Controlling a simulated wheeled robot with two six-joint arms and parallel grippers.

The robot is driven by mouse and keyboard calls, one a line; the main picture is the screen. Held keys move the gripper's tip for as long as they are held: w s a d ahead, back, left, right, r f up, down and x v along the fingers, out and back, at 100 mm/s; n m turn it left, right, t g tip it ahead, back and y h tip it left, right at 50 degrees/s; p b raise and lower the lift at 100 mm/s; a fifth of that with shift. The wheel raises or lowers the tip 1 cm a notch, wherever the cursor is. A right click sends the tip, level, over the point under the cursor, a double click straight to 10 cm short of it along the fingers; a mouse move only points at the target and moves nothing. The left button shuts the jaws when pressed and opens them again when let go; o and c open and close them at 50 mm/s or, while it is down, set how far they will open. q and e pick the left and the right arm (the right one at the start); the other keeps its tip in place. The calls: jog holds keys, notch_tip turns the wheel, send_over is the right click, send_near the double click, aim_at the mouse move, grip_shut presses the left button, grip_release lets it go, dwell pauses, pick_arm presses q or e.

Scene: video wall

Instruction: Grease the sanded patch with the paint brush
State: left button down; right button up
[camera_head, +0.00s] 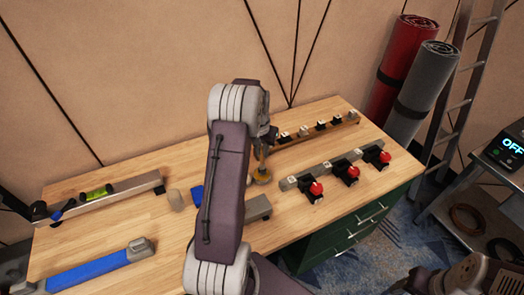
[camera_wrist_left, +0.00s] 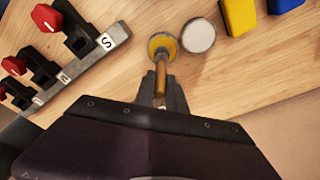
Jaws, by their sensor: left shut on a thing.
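My left gripper (camera_wrist_left: 161,98) is shut on the wooden handle of the paint brush (camera_wrist_left: 161,76). The brush's lower end meets a small round tin with yellow contents (camera_wrist_left: 155,41); whether the bristles are in the grease or just above it is hard to tell. In the head view the tin (camera_head: 262,180) stands on the wooden bench, below my left gripper (camera_head: 266,148). A pale grey disc (camera_wrist_left: 198,36) lies beside the tin in the wrist view. I cannot make out the sanded patch. Part of my right arm shows at the lower right of the head view; its jaws are unclear.
A rail with red-knobbed clamps (camera_head: 331,168) lies right of the tin, and another rail (camera_head: 312,132) behind it. Yellow (camera_wrist_left: 238,14) and blue (camera_wrist_left: 284,4) blocks lie near the disc.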

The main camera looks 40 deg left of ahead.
pick_arm(q)
jog(key=shift+s, duration=0.15)
jog(key=shift+f, duration=0.35)
dwell(0.5)
jog(key=shift+f, duration=0.1)
dwell(1.1)
notch_tip(320, 180, up, 7)
jog(key=p, duration=0.6)
dwell(0.4)
